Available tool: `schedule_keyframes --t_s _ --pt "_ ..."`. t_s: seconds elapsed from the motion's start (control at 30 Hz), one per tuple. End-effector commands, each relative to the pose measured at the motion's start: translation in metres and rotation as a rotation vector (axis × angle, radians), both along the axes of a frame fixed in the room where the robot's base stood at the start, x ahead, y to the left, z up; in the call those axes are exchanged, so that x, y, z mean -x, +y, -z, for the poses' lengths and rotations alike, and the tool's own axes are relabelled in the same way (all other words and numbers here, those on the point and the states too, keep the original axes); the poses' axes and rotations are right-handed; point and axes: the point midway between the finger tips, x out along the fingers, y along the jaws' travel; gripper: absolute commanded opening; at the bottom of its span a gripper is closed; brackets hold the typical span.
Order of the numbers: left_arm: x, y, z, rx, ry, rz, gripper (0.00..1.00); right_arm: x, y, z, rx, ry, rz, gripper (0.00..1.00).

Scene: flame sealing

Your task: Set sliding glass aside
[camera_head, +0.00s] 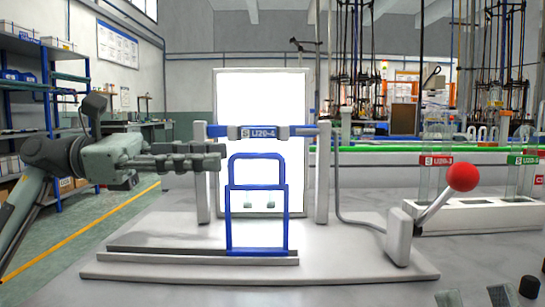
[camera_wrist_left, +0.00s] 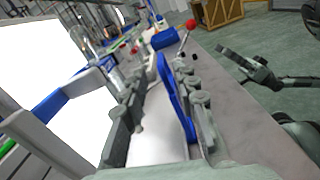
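The sliding glass is a clear pane in an upright blue frame with a blue handle loop on top (camera_head: 257,158). It stands in the rail of the light grey base in the head view. My left gripper (camera_head: 218,157) is level with the handle, just left of it. In the left wrist view my left gripper's fingers (camera_wrist_left: 164,120) are spread apart, with the blue frame (camera_wrist_left: 172,95) in line between them. I see no grip on it. My right gripper (camera_wrist_left: 236,68) shows at the right of the left wrist view, fingers apart and empty.
A red-ball lever (camera_head: 462,177) stands at the right. A white rack (camera_head: 480,214) holds clear tubes.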

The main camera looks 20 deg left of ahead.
Motion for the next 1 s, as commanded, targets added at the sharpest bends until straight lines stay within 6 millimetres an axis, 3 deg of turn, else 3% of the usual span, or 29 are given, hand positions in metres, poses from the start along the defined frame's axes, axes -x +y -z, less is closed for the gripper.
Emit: schedule_keyframes --t_s 0.17,0.5,0.9,1.0 --pt "-0.002 -0.015 0.000 -0.013 -0.006 0.003 0.29 -0.001 0.001 0.000 0.003 0.015 -0.003 0.40" --pt "-0.017 -0.064 0.000 -0.008 -0.005 0.004 0.29 -0.010 0.006 0.007 0.029 0.094 -0.008 0.40" --pt "-0.020 -0.075 0.001 -0.008 -0.003 0.001 0.29 -0.013 0.007 0.010 0.036 0.113 -0.009 0.40" --pt "-0.020 -0.075 0.001 -0.008 -0.003 0.001 0.19 -0.013 0.007 0.010 0.036 0.113 -0.009 0.40"
